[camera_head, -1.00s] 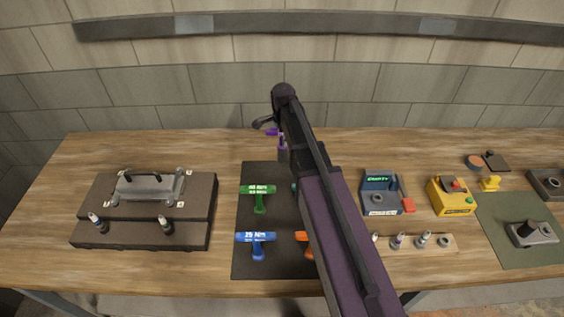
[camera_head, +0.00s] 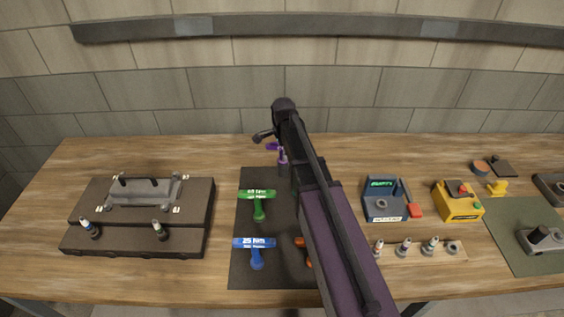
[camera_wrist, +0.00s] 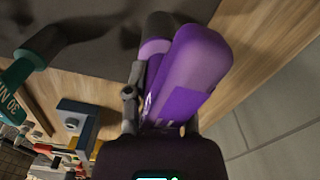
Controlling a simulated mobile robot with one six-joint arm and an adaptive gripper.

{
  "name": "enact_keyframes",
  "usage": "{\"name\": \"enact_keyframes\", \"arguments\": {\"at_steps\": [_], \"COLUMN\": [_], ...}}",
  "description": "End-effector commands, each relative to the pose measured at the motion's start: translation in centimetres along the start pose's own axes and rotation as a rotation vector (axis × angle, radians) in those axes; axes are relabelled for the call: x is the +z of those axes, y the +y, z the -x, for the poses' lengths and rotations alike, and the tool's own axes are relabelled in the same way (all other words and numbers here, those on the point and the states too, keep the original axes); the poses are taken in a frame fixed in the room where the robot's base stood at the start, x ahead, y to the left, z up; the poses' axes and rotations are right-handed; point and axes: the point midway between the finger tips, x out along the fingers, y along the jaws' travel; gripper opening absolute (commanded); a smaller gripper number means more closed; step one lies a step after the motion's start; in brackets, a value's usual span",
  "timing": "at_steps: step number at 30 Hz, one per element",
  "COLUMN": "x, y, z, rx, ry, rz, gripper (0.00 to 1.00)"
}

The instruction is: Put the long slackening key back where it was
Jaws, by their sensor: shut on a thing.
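The long slackening key is purple. In the head view its handle (camera_head: 273,147) shows beside my arm, with a purple shaft and dark lower part (camera_head: 283,160) below it, near the back edge of the dark mat (camera_head: 246,278). In the wrist view the purple handle (camera_wrist: 190,70) fills the middle, with a dark grey end beyond. My gripper (camera_head: 272,141) is shut on the key; its fingers are mostly hidden. I cannot tell whether the key's lower end touches the mat.
A green key (camera_head: 258,203), a blue key (camera_head: 256,251) and an orange key (camera_head: 302,243) are on the mat. A teal key (camera_wrist: 40,48) shows in the wrist view. A dark case (camera_head: 197,218) is left; a grey-blue box (camera_head: 384,204) and yellow box (camera_head: 459,204) are right.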

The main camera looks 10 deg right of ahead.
Motion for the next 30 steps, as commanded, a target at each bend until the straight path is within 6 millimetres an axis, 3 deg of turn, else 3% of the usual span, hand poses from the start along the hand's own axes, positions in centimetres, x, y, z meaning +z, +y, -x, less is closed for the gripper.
{"name": "enact_keyframes", "arguments": {"at_steps": [18,30], "x": [0.0,0.0], "y": [0.0,0.0], "z": [-3.5,-3.7], "rx": [0.0,0.0], "ry": [0.0,0.0], "rz": [0.0,0.0], "gripper": [0.0,0.0]}}
